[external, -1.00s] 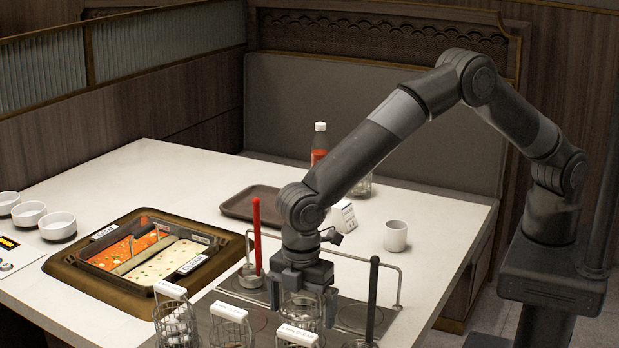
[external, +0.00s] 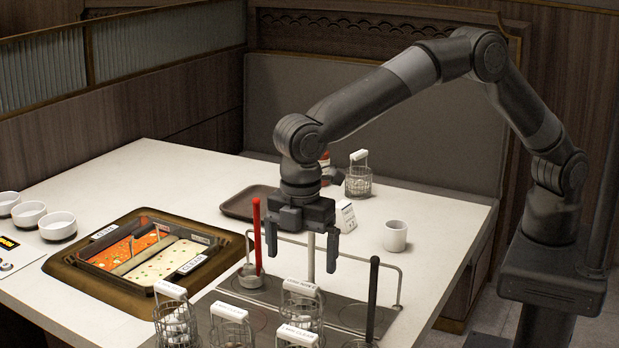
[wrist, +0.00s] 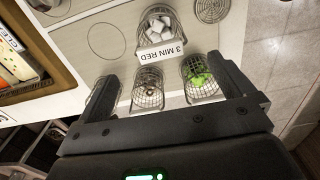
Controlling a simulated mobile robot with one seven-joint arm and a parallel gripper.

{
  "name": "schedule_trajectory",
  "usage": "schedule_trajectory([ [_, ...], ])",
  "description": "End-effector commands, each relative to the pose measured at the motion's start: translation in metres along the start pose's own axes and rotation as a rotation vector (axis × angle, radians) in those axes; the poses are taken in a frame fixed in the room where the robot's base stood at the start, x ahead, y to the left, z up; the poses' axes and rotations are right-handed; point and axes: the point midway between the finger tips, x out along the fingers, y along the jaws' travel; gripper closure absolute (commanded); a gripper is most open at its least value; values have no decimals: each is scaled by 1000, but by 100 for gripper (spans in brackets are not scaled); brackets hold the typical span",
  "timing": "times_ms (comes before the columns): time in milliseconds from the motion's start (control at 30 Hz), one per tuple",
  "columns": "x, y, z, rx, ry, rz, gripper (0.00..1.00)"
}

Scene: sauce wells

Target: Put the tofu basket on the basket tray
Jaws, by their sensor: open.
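A wire basket of white cubes, which look like tofu (wrist: 157,28), carries a "3 MIN RED" tag in the wrist view. In the external view several tagged baskets stand at the front, and I cannot tell for sure which one this is. My gripper (external: 301,252) is open and empty, pointing down above the cooking station, just over a tagged wire basket (external: 303,305). In the wrist view my open fingers (wrist: 170,76) show below the white-cube basket. A brown tray (external: 237,207), likely the basket tray, lies empty in its visible part behind my gripper; my wrist hides its right part.
A wire basket (external: 358,182) stands right of the tray. A white cup (external: 395,236), a white sign (external: 346,217) and a metal rail (external: 400,275) are nearby. Red (external: 257,235) and black (external: 373,295) handles stand up beside my gripper. The pot (external: 150,255) is left.

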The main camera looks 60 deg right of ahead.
Motion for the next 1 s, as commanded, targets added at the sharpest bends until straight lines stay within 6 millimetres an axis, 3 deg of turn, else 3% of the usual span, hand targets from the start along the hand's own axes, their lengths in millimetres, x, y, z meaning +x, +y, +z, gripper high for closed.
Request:
schedule_trajectory([
  [167,-16,11,18,44,11,11,2],
  [267,-42,26,51,116,30,28,2],
  [433,-94,48,129,287,71,67,2],
  [633,-142,54,225,495,118,114,2],
  [767,-167,46,287,630,149,145,2],
  [1000,-194,10,391,878,208,205,2],
])
